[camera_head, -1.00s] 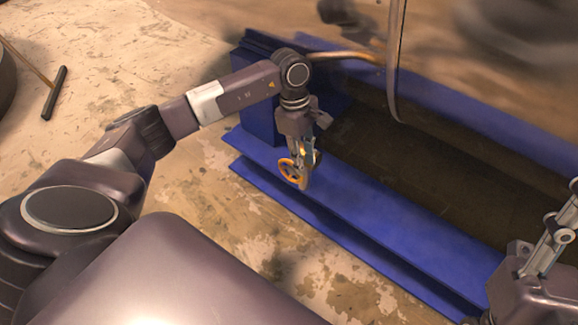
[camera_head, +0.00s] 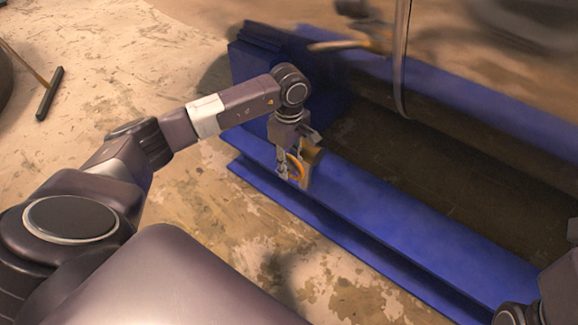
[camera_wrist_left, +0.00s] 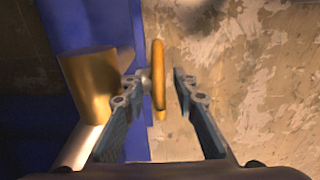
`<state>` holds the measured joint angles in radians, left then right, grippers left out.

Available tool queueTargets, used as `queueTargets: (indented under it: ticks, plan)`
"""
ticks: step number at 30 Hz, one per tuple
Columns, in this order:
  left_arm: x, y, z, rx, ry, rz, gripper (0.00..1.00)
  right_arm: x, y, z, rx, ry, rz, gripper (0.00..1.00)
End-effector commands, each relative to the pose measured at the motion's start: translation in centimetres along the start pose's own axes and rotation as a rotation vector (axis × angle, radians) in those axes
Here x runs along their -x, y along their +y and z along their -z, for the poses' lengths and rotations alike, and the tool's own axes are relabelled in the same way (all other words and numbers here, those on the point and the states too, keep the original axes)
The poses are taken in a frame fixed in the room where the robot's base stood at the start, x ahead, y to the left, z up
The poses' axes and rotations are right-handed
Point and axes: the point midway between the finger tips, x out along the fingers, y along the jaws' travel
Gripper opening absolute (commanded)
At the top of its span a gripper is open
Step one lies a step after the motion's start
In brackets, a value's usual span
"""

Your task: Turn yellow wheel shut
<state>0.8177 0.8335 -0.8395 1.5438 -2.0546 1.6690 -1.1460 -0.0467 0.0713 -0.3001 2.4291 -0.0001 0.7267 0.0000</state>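The yellow wheel (camera_head: 295,164) is at the near blue beam, partly hidden by my left gripper (camera_head: 290,176). In the left wrist view the wheel (camera_wrist_left: 159,78) shows edge-on as an upright orange-yellow rim. It stands between the two fingers of my left gripper (camera_wrist_left: 160,100). These fingers are open, one on each side of the rim. A gap shows between the wheel and the right finger; whether the left finger touches cannot be told. A brass-coloured cylinder (camera_wrist_left: 90,85) stands left of the wheel. My right arm shows at the lower right of the head view, its fingers out of sight.
The blue frame (camera_head: 390,225) runs from the upper left to the lower right, with a dark recess (camera_head: 450,165) behind its near beam. A thin upright metal strip (camera_head: 400,60) stands at the back. Bare stained floor (camera_head: 220,215) lies in front of the frame.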

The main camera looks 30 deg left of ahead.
Motion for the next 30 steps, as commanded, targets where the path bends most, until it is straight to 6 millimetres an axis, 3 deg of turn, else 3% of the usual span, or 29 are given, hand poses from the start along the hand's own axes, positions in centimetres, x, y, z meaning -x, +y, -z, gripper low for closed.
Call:
queueTargets:
  ticks: [4, 11, 27, 30]
  plan:
    - [0.0, 0.0, 0.0, 0.0, 0.0, 0.0, 0.24, 0.0, 0.0, 0.0, 0.0, 0.0, 0.0, 0.4]
    - [0.1, 0.0, 0.0, 0.0, 0.0, 0.0, 0.0, 0.0, 0.0, 0.0, 0.0, 0.0, 0.0, 0.4]
    - [0.4, 0.0, -0.1, -0.002, 0.09, 0.0, 0.0, -0.5, 0.1, 0.1, -0.002, -0.006, -0.008, 0.4]
    - [0.6, 0.1, -0.2, -0.004, 0.156, -0.002, 0.0, 0.5, 0.2, -0.3, -0.005, -0.048, -0.018, 0.4]
